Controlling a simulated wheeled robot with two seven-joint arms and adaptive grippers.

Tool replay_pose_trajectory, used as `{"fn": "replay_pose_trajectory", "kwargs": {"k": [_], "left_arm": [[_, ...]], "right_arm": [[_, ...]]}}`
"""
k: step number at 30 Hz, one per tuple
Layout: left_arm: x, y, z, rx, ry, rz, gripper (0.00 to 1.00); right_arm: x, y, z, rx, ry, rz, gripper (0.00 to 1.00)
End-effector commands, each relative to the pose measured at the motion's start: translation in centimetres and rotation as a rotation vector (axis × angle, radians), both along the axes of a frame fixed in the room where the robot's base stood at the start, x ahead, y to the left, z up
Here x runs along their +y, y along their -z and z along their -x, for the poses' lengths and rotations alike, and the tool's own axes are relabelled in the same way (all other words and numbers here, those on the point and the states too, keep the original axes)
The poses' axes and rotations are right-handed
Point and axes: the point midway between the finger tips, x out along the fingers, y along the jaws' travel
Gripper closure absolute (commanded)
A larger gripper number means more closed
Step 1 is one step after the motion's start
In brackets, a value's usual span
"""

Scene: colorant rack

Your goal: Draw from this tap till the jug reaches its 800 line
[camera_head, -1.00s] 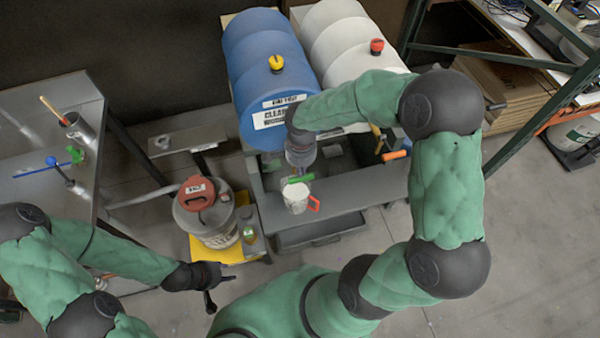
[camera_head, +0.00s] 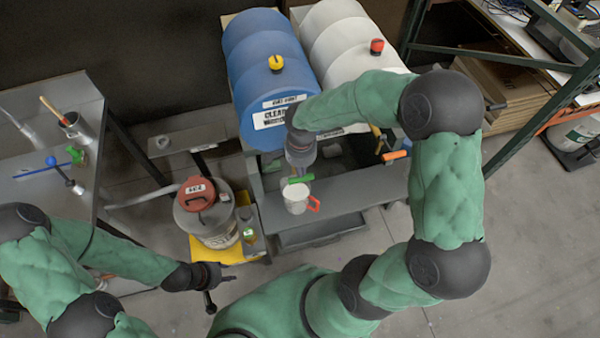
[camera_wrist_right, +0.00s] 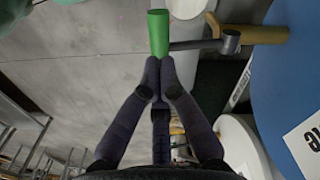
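The blue drum (camera_head: 262,62) lies on its side on a stand, with a label on its front end. The tap's green handle (camera_head: 299,179) shows below my right gripper (camera_head: 299,170). In the right wrist view, the green handle (camera_wrist_right: 158,33) is at the tips of my right gripper (camera_wrist_right: 160,68), whose fingers are together; the handle lies beyond them, not clearly between them. The white jug (camera_head: 296,198) with its red-orange handle stands on the grey shelf (camera_head: 345,200) beneath the tap. Its level and marks cannot be read. My left gripper (camera_head: 216,285) looks open and empty, away from the jug.
A white drum (camera_head: 345,40) lies beside the blue one, with an orange tap handle (camera_head: 394,155) below it. A red-lidded can (camera_head: 207,212) stands on a yellow base left of the shelf. A grey bench (camera_head: 35,130) is at far left.

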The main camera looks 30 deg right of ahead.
Motion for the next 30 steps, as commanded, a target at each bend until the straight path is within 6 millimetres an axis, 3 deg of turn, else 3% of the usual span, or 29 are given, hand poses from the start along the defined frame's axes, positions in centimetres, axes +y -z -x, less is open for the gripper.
{"fn": "replay_pose_trajectory", "kwargs": {"k": [30], "left_arm": [[0.0,2.4,0.0,0.000,0.000,0.000,0.60]], "right_arm": [[0.0,2.6,0.0,0.000,0.000,0.000,1.00]]}}
